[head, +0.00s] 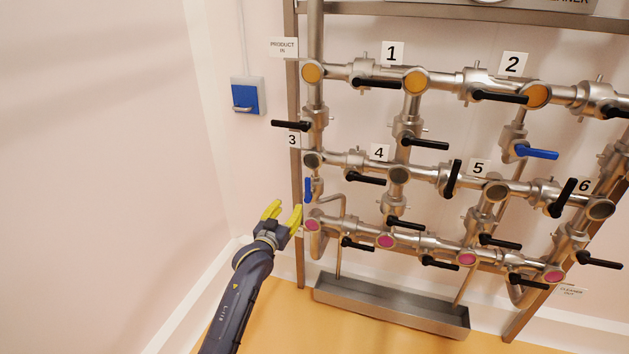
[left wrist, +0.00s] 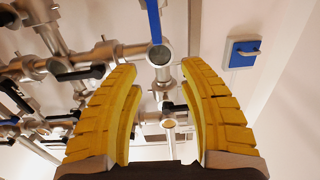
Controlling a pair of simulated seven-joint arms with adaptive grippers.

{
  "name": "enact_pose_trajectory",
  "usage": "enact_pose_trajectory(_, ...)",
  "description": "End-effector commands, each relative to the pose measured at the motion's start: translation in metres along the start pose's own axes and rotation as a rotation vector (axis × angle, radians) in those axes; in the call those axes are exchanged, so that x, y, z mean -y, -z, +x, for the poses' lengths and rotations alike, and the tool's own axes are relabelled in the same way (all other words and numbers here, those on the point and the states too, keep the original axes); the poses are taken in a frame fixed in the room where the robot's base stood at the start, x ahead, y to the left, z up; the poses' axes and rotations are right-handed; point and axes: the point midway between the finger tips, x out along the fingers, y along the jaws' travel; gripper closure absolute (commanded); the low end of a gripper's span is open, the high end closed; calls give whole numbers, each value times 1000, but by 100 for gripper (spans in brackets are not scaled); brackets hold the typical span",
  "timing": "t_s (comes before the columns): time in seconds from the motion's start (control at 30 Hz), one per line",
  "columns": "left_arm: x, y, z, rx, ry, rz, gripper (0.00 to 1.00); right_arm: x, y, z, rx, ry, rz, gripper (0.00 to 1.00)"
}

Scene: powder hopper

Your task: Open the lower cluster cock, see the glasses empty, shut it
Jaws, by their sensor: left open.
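The blue-handled cock (head: 308,190) at the left end of the pipework has its lever roughly upright, along its short pipe. It sits between the left grey sight glass (head: 312,160) and the left pink sight glass (head: 312,225). In the left wrist view a blue lever (left wrist: 154,22) stands at top centre above a grey round face. Several pink glasses, one of them here (head: 385,241), line the lowest row. My left gripper (head: 284,214), with yellow fingers, is open and empty, just left of and below the blue lever, apart from it. My right gripper is not in view.
Black levers, such as the one under plate 4 (head: 366,179), stick out along the pipes. Another blue lever (head: 537,152) is at the right. A grey trough (head: 390,305) lies below. A blue wall box (head: 244,98) hangs at the left. The left wall side is clear.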

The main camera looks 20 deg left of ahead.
Motion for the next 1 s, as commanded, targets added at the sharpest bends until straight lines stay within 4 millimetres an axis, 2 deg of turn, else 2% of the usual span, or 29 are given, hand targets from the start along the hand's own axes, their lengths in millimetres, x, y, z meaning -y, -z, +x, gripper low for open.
enact_pose_trajectory(0.1,-3,14,-2,-16,-8,-10,58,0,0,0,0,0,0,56)
enact_pose_trajectory(0.27,-3,10,10,-3,-9,-16,58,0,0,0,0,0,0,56)
enact_pose_trajectory(1.0,-5,10,124,-2,-9,-16,58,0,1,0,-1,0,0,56)
